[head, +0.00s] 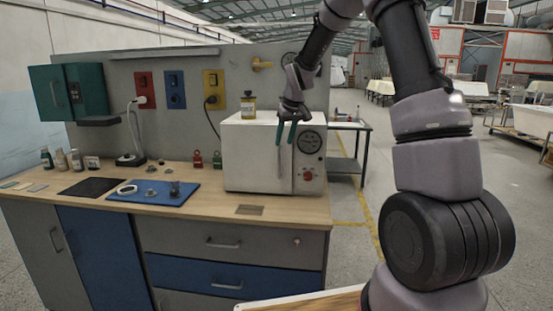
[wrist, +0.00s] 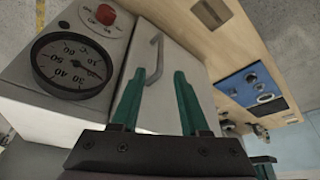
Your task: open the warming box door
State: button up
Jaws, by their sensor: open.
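The white warming box (head: 250,155) stands at the right end of the bench. Its door (head: 255,175) looks shut. The grey bar handle (wrist: 157,60) is on the door, beside the temperature dial (head: 309,142) and red knob (head: 307,175). My gripper (head: 285,143) hangs in front of the box's upper front, its green fingers pointing down. In the wrist view my gripper (wrist: 156,76) is open and empty, with the handle showing between and beyond the fingertips. I cannot tell whether the fingers reach around the handle or touch it.
A yellow-labelled jar (head: 248,105) stands on top of the box. A blue mat (head: 150,193) with small metal parts lies farther left. The bench top in front of the box is mostly clear.

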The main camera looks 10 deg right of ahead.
send_over(279, 175)
jog(key=f, duration=0.9)
jog(key=shift+w+d+f, duration=0.1)
jog(key=shift+w+f, duration=0.25)
grip_shut()
jog(key=shift+r, duration=0.1)
dwell(0.7)
